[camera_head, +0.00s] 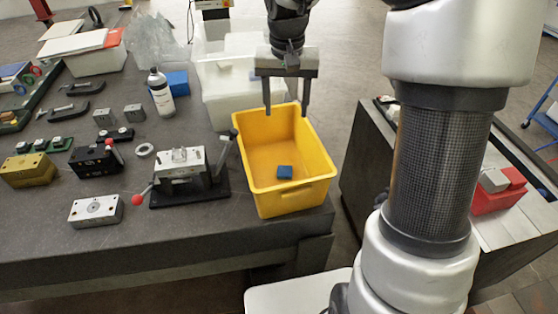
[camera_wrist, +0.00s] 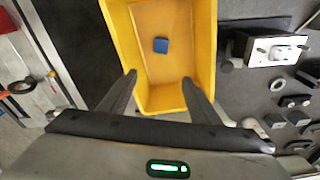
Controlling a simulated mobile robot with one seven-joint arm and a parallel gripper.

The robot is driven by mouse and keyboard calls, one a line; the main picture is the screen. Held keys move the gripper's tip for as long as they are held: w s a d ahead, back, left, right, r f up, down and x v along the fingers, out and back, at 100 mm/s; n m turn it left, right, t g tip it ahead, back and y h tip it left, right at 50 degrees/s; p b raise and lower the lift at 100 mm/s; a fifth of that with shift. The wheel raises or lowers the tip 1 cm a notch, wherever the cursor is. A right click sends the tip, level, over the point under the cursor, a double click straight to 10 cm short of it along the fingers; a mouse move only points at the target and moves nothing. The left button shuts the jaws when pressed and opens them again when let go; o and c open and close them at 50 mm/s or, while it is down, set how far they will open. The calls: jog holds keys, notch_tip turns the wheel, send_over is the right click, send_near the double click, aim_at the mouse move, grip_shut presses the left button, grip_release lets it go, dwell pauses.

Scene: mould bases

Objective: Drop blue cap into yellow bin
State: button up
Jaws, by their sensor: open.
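The blue cap (camera_head: 285,172) lies on the floor of the yellow bin (camera_head: 318,160), toward the bin's front end in the head view. It also shows in the wrist view as a small blue block (camera_wrist: 160,45) inside the yellow bin (camera_wrist: 205,50). The bin stands at the right end of the dark table. My gripper (camera_head: 287,110) is above the back end of the bin, fingers pointing down, open and empty. In the wrist view its two fingers (camera_wrist: 158,85) are spread wide, apart from the cap.
A toggle clamp fixture (camera_head: 185,165) with a red-knobbed lever stands left of the bin. White containers (camera_head: 230,85) stand behind it. A spray bottle (camera_head: 160,92), a blue block (camera_head: 178,82) and several metal mould parts fill the table's left. A red bin (camera_head: 498,195) sits on a side table.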

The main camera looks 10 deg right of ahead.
notch_tip(320, 180, up, 14)
jog(key=s, duration=0.1)
jog(key=shift+s+a+f, duration=0.15)
jog(key=shift+s+a, duration=0.05)
jog(key=shift+s, duration=0.1)
jog(key=s+f+n+t, duration=0.1)
jog(key=s+f+t, duration=0.1)
jog(key=s, duration=0.9)
jog(key=s+f+n+t, duration=0.2)
jog(key=s+f, duration=0.1)
jog(key=s, duration=0.8)
jog(key=shift+s+d+f, duration=0.2)
jog(key=shift+s+d, duration=0.1)
jog(key=shift+s, duration=0.05)
